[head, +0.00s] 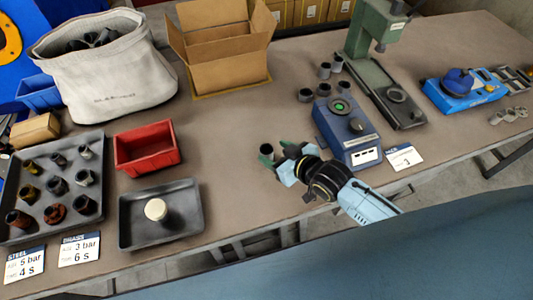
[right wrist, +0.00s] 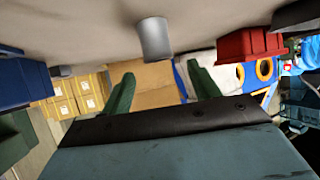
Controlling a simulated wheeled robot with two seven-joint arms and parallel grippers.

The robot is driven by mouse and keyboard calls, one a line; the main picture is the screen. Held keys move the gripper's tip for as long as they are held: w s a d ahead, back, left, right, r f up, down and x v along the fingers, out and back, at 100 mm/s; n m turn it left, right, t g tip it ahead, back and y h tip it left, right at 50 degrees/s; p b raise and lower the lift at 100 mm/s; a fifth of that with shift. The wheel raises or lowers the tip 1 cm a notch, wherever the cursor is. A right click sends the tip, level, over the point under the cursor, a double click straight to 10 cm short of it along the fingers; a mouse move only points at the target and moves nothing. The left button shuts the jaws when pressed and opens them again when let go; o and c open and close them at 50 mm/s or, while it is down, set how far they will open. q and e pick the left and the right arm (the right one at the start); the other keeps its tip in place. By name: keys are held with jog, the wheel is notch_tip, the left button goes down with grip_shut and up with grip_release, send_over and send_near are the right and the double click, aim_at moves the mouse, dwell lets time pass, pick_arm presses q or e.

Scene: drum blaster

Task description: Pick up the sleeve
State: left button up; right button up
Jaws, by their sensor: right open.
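A small grey sleeve (head: 266,152) stands on the table just beyond my right gripper (head: 279,158) in the head view. In the right wrist view the sleeve (right wrist: 155,38) shows as a plain grey cylinder, roughly between the lines of the two green fingers and ahead of their tips. The right gripper (right wrist: 160,70) is open, with nothing between its fingers. I see a gap between the sleeve and the fingertips in the wrist view. My left gripper is not in view.
A blue device (head: 345,130) stands close right of my gripper, with several grey sleeves behind it and a green press (head: 378,40) beyond. A red bin (head: 146,147), a dark tray (head: 190,230) and a tray of worn sleeves (head: 98,143) are left. Table between is clear.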

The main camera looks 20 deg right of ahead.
aim_at(263, 147)
jog(key=b+x, duration=0.1)
jog(key=x, duration=0.4)
jog(key=shift+f, duration=0.3)
jog(key=c, duration=1.2)
jog(key=shift+r, duration=0.1)
